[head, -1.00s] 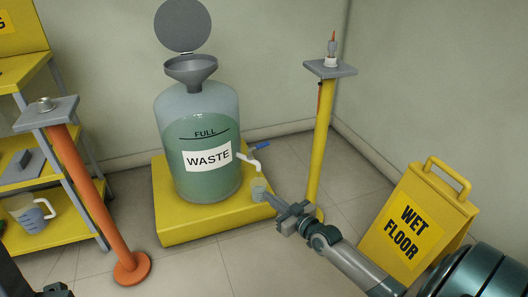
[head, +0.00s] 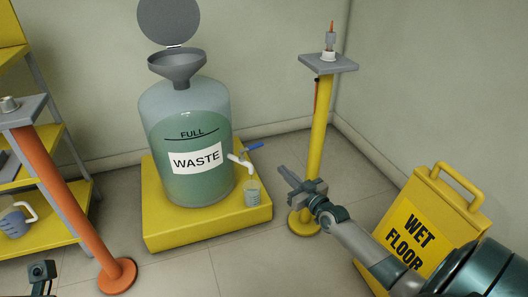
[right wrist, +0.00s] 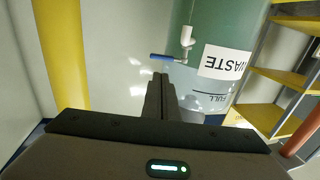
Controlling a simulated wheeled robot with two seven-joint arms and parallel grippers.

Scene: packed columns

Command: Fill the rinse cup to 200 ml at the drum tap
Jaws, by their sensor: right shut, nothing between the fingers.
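The rinse cup (head: 251,193), small and clear with greenish contents, stands on the yellow platform beneath the drum tap (head: 240,162). Its level is too small to read. The tap is white with a blue lever (head: 255,147) pointing right. No stream shows from the spout. The tap (right wrist: 187,38) and lever (right wrist: 165,57) also show in the right wrist view. My right gripper (head: 283,171) is shut and empty, to the right of the cup and apart from it. Its fingers also show in the right wrist view (right wrist: 158,78). My left gripper (head: 41,270) is partly visible at bottom left.
The waste drum (head: 185,130) stands on the yellow platform (head: 200,228). A yellow post (head: 322,130) stands behind my right gripper, and a wet-floor sign (head: 420,215) at right. An orange post (head: 72,210) and a shelf holding a jug (head: 14,222) are at left.

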